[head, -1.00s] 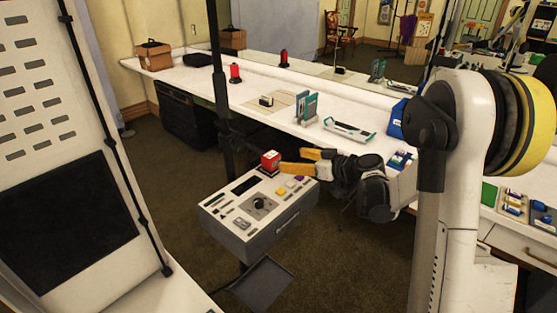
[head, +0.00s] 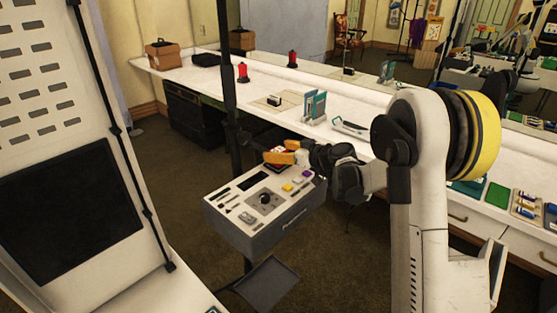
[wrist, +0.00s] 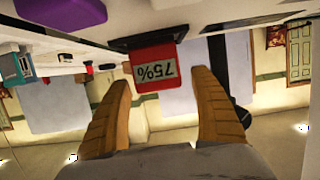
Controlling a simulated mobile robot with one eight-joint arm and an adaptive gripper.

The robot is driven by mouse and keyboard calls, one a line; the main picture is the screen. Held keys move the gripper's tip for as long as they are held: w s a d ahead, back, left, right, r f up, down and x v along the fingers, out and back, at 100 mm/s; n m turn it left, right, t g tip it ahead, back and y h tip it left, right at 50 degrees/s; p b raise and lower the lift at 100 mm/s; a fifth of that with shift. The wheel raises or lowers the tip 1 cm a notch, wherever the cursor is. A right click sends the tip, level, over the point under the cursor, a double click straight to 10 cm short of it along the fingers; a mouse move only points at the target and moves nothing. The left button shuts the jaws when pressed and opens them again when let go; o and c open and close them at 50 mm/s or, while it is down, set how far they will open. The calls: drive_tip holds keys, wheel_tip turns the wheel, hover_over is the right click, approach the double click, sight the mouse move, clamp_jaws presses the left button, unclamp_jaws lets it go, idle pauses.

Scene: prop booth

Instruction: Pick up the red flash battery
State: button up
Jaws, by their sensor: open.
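The red flash battery (wrist: 150,62) shows in the wrist view as a red block with a dark end and a grey label reading 75%, upside down in that view. It stands at the far corner of the grey control box (head: 255,240). My gripper (wrist: 161,80) is open, with one orange finger on each side of the battery and visible gaps between. In the head view my gripper (head: 277,151) is at the box's far edge, and its fingers hide most of the battery. Only a bit of red shows there.
The box top carries a dial (head: 265,199), yellow and purple buttons and dark slots. A black pole (head: 226,80) rises close behind the box. A long white counter (head: 250,88) with small items runs behind. A white panel stands at left.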

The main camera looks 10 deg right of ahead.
drive_tip(key=c, duration=1.5)
